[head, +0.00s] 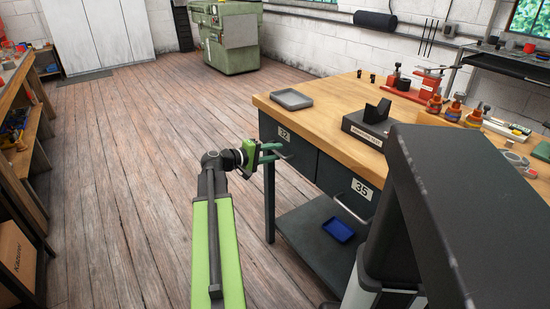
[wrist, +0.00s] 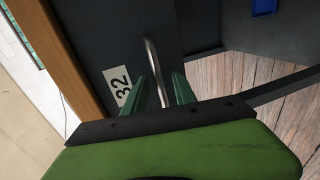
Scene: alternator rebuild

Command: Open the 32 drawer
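The 32 drawer (head: 302,153) is a dark grey drawer front under the workbench's left end and looks closed. Its white label "32" shows in the wrist view (wrist: 118,87). The drawer's metal bar handle (wrist: 153,60) runs between the two green fingers of my gripper (wrist: 167,80). The fingers are apart, one on each side of the bar, with a visible gap. In the head view my gripper (head: 276,151) is at the handle, left of the drawer front. Whether a finger touches the bar is unclear.
The 35 drawer (head: 345,180) with its own handle (head: 353,211) is to the right. The wooden bench top (head: 335,100) carries a grey tray (head: 291,99) and tools. A blue tray (head: 338,230) lies on the lower shelf. The plank floor (head: 140,170) left of the bench is clear.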

